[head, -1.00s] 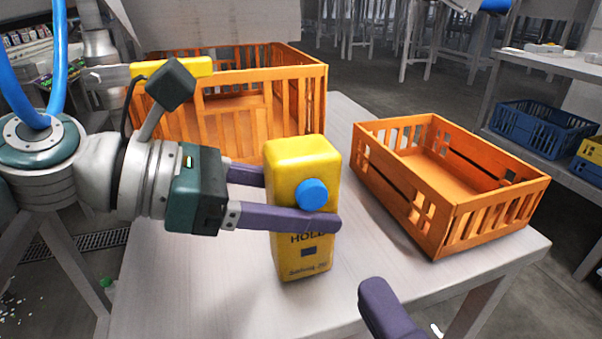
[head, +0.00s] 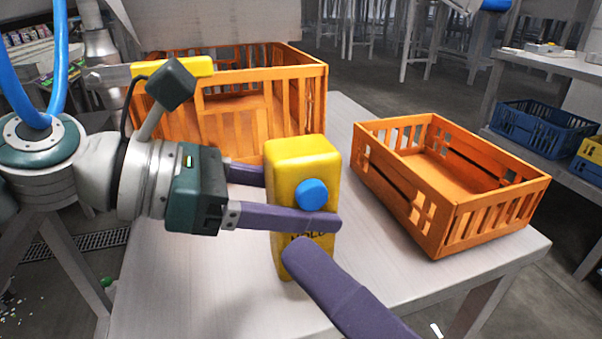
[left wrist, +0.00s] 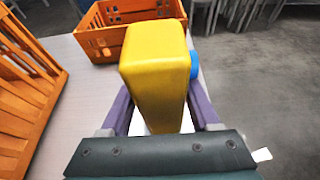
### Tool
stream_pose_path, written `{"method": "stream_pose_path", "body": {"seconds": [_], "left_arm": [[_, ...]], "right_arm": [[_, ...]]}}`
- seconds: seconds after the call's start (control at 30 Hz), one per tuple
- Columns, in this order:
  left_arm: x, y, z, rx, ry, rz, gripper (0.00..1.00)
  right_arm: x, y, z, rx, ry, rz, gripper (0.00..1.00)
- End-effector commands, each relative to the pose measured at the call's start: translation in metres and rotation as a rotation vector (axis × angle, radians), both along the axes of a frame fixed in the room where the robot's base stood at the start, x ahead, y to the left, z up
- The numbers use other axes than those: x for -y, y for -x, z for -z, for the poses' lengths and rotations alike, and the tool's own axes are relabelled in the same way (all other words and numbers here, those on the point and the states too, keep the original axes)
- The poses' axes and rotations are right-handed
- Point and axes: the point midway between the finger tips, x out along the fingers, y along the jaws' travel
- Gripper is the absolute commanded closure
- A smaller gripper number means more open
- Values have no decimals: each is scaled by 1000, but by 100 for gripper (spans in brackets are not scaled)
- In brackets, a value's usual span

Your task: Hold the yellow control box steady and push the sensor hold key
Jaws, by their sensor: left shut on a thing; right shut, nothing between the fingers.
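The yellow control box (head: 303,158) stands upright on the table, with a round blue key (head: 313,194) on its front face. My left gripper (head: 300,200) is shut on the box, one purple finger across the front below the key and the other behind. The left wrist view also shows the box (left wrist: 155,70) between the fingers, with the blue key (left wrist: 194,65) on its right side. My right gripper (head: 298,258) is shut and empty; its tip is in front of the box's lower front, below the key, and covers part of the lettering. I cannot tell whether it touches the box.
A large orange crate (head: 316,95) stands behind the box. A smaller orange crate (head: 450,215) stands to the right on the table (head: 385,268). Bare tabletop lies between the box and the smaller crate. A side shelf holds a blue crate (head: 540,128).

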Motion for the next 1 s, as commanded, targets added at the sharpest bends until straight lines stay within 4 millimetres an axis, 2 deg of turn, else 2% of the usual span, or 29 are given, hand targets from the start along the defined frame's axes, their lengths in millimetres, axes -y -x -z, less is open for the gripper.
{"method": "stream_pose_path", "body": {"seconds": [0.07, 0.17, 0.3, 0.43, 0.63, 1.0], "left_arm": [[0, 0, 0, 0, -1, 0, 100], [0, 0, 0, 0, -1, 0, 100], [0, 0, 0, 0, -1, 0, 100], [0, 0, 0, 0, -1, 0, 100], [0, 0, 0, 0, -1, 0, 100], [0, 0, 0, 0, -1, 0, 100]], "right_arm": [[-7, 5, -7, 99, 166, -145, 100], [-8, 11, -2, 191, 402, -295, 100], [9, 10, 13, 266, 713, -412, 100], [29, 4, 22, 293, 910, -448, 100], [39, -7, 26, 298, 1008, -453, 100], [22, -56, 25, 299, 1002, -453, 100]]}}
